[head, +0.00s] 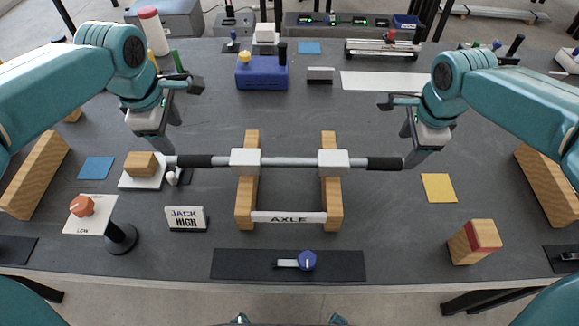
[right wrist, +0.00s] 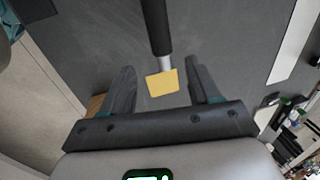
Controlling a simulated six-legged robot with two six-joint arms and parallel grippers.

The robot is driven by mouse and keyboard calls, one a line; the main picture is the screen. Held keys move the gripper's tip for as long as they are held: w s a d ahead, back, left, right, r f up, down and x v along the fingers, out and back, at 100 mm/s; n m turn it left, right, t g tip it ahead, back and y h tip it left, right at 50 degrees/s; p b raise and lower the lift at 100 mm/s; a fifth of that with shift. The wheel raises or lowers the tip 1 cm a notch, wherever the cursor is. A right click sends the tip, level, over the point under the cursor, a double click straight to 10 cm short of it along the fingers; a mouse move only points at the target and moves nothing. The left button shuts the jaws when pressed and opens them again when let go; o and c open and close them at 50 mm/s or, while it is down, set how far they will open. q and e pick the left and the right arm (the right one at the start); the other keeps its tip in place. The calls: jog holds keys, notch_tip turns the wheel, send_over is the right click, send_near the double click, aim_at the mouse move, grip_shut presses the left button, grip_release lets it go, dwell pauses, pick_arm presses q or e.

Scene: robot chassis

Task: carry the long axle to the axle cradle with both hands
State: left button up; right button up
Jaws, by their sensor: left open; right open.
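The long axle (head: 290,162) is a grey rod with black grips near its ends and two white blocks on it. It lies level across the two wooden rails of the axle cradle (head: 245,212), which has a white AXLE label. My left gripper (head: 172,154) is open at the axle's left end, beside the black grip. My right gripper (head: 411,157) is open at the axle's right end. In the right wrist view, the axle's black grip and silver tip (right wrist: 160,40) point in between the open fingers (right wrist: 162,85). I cannot tell whether either gripper touches the axle.
A wooden block on a white plate (head: 140,180) sits below my left gripper. A JACK HIGH sign (head: 186,218), an orange knob panel (head: 88,212) and a red-topped block (head: 474,242) stand nearer the front. A blue box (head: 262,75) stands behind the axle. Yellow square (head: 438,187) lies flat.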

jog(key=shift+s+r, duration=0.2)
jog(key=shift+r, duration=0.8)
jog(key=shift+s+r, duration=0.2)
jog(key=shift+r, duration=0.75)
jog(key=shift+s+f, duration=0.1)
